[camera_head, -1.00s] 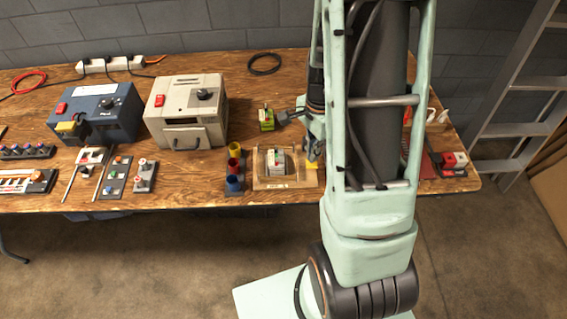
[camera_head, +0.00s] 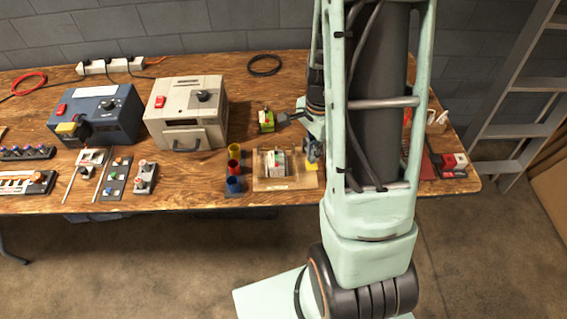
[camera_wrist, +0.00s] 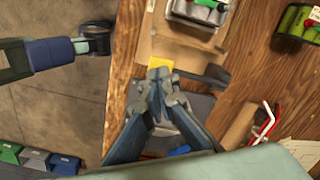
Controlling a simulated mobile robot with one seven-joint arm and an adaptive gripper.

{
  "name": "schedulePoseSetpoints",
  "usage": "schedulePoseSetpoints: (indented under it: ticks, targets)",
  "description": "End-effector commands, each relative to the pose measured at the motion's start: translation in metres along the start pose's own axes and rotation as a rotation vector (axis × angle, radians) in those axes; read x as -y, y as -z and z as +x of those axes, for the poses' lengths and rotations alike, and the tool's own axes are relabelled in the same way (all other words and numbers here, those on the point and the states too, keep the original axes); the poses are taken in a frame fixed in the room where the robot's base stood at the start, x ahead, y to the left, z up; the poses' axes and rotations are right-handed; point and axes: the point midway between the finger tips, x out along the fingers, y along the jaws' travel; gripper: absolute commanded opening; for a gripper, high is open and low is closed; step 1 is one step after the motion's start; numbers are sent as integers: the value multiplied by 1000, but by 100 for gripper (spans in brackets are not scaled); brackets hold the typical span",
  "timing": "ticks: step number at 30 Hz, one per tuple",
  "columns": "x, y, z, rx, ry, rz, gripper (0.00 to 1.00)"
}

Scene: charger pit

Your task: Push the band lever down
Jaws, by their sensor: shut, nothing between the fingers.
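My gripper (camera_wrist: 158,76) is shut and empty, with its fingertips at the yellow pad (camera_wrist: 160,63) on the edge of a wooden board. A dark flat bar (camera_wrist: 207,77) runs to the right just beyond the fingertips; it may be the band lever, but I cannot tell for certain. I cannot tell whether the fingertips touch it. In the head view, my gripper (camera_head: 313,153) is low beside the right end of the wooden board (camera_head: 262,182), partly hidden by my arm. A white and green block (camera_head: 275,164) sits on this board.
A grey box (camera_head: 186,112) and a blue box (camera_head: 94,112) stand farther left. A black holder with green cells (camera_wrist: 298,24) and red-handled tools (camera_wrist: 265,122) lie to the right in the wrist view.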

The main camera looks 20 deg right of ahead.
Motion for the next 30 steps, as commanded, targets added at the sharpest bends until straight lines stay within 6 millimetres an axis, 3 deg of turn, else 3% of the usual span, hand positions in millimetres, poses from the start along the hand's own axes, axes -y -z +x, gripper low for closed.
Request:
schedulePoseSetpoints:
  ticks: [30]
  targets:
    - [0,0,31,0,0,0,0]
